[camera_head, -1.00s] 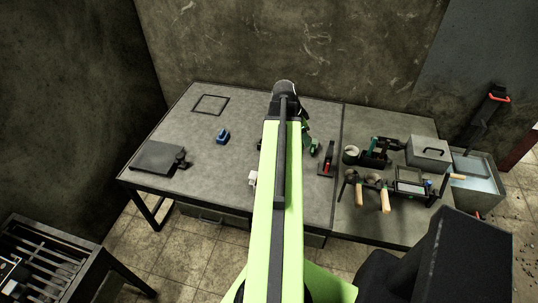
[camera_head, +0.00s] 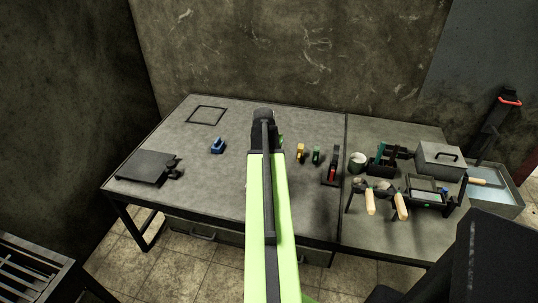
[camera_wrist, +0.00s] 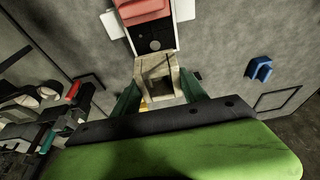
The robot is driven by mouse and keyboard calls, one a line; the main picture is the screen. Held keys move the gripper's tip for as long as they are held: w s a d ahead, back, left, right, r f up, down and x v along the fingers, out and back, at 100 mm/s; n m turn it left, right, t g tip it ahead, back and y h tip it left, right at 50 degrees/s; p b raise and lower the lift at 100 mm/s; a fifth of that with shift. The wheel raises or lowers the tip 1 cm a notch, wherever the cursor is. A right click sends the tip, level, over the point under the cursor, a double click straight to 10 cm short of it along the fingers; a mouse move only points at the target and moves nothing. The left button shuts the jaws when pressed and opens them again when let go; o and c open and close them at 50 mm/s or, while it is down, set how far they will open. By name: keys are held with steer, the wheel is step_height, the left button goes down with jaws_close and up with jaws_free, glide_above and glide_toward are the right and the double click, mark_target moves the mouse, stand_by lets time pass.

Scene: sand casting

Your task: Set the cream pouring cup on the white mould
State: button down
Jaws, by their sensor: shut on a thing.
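In the wrist view, my gripper (camera_wrist: 160,88) has its two green fingers closed on the sides of the cream pouring cup (camera_wrist: 158,72). Just beyond the cup is the white mould (camera_wrist: 184,10), with white parts on both sides of a dark face (camera_wrist: 153,38) and a red block (camera_wrist: 140,11) at the picture's top. The cup overlaps the mould's near edge in this view. I cannot tell whether they touch. In the head view, my arm hides the cup, the mould and the gripper's fingers.
A blue piece (camera_head: 217,146) and a dark square outline (camera_head: 207,115) lie left of my arm. A black plate (camera_head: 148,167) is farther left. Yellow (camera_head: 300,153) and green (camera_head: 316,155) pieces and a red-black tool (camera_head: 332,168) stand right. The right table part is crowded.

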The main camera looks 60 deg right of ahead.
steer(key=shift+f+b, duration=3.1)
steer(key=shift+f, duration=0.3)
steer(key=shift+f+b, duration=0.45)
steer(key=shift+f, duration=0.05)
steer(key=c, duration=0.5)
jaws_free()
steer(key=shift+r, duration=0.1)
steer(key=p+v, duration=1.6)
steer(key=v, duration=0.1)
steer(key=shift+a+r, duration=0.1)
